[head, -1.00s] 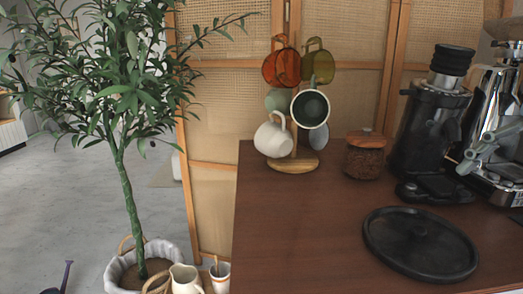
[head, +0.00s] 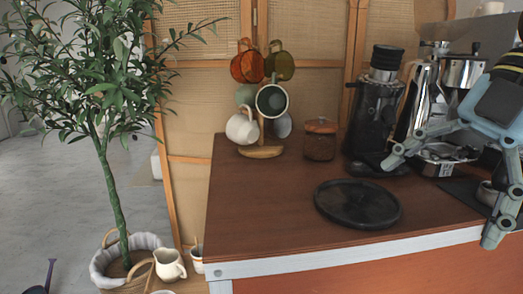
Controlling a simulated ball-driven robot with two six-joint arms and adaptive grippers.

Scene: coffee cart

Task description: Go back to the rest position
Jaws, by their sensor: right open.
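My right gripper (head: 442,203) is at the right of the head view, its fingers spread wide and nothing between them. It hangs in front of the espresso machine, above the right part of the wooden counter (head: 265,220). My left gripper does not show.
A black round tray (head: 357,204) lies on the counter, left of my right gripper. Behind it stand a coffee grinder (head: 372,120), an espresso machine (head: 440,105), a lidded jar (head: 320,140) and a mug tree (head: 262,152) with several mugs. A potted plant (head: 112,190) stands on the floor at left.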

